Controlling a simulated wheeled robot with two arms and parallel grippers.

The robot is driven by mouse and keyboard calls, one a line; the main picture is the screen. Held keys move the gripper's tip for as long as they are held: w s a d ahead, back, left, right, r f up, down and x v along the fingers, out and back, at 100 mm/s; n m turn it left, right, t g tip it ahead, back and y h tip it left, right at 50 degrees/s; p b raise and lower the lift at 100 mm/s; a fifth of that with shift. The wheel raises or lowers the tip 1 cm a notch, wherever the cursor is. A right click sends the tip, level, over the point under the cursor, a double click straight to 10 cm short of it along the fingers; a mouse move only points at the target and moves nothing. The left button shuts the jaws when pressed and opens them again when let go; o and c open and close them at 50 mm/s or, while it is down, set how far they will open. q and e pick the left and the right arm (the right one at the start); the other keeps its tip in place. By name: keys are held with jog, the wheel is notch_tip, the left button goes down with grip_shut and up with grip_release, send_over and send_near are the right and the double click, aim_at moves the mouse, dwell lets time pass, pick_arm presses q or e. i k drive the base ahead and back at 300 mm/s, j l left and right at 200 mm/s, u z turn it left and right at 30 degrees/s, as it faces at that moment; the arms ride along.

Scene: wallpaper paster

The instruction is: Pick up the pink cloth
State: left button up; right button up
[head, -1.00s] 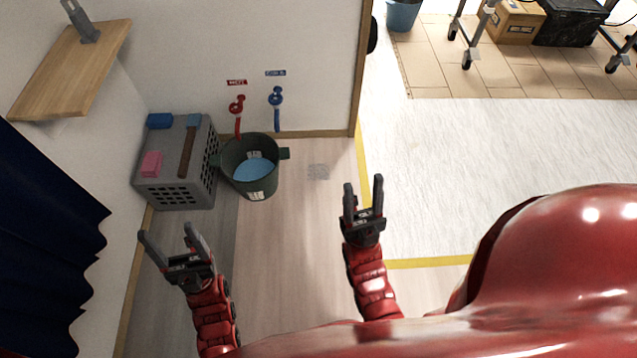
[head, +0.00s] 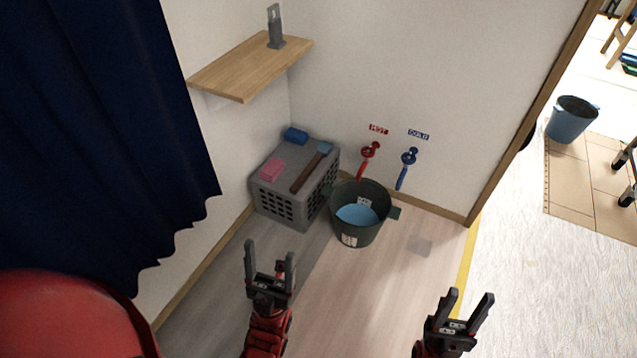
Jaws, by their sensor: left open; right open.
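The pink cloth (head: 271,169) lies on top of a grey crate (head: 287,208) with holes in its sides, near the crate's left edge. My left gripper (head: 269,265) is open and empty, in front of and below the crate in the picture, apart from the cloth. My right gripper (head: 467,313) is open and empty at the lower right, further from the crate.
A blue item (head: 296,135) and a brush-like tool (head: 310,170) share the crate top. A green bucket (head: 345,233) holding blue liquid stands right of the crate. A wooden shelf (head: 235,72) juts out above. A dark blue curtain (head: 120,120) hangs at left.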

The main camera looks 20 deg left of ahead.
aim_at(273, 169)
jog(key=i+j+u, duration=0.1)
jog(key=i+j, duration=0.45)
jog(key=i, duration=0.3)
jog(key=i+j+u, duration=0.15)
jog(key=i, duration=0.25)
jog(key=i+j, duration=0.35)
jog(key=i+u, duration=0.05)
jog(key=i, duration=0.05)
